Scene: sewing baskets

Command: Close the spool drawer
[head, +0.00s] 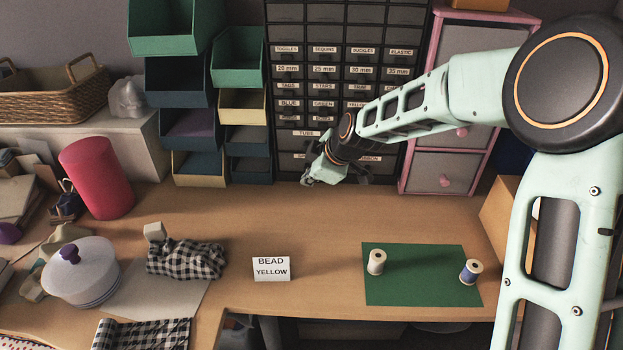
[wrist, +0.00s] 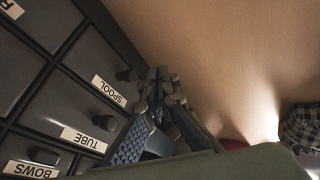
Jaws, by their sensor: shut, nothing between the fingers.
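The drawer labelled SPOOL (wrist: 92,58) shows in the wrist view as a dark front with a white label and a round dark knob. Its front looks about level with its neighbours; I cannot tell whether a small gap remains. My gripper (wrist: 166,86) is shut and empty, with its fingertips to the right of the SPOOL knob in the picture. I cannot tell whether they touch it. In the head view my gripper (head: 311,178) is low at the foot of the dark drawer cabinet (head: 289,35), in front of the bottom row, hiding part of it.
Neighbouring drawers are labelled TUBE (wrist: 85,138) and BOWS (wrist: 30,169). A pink-framed cabinet (head: 493,105) stands right of the drawers, stacked bins (head: 200,165) left. A green mat (head: 420,285) with two spools lies front right. The desk (head: 260,215) before the drawers is mostly clear.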

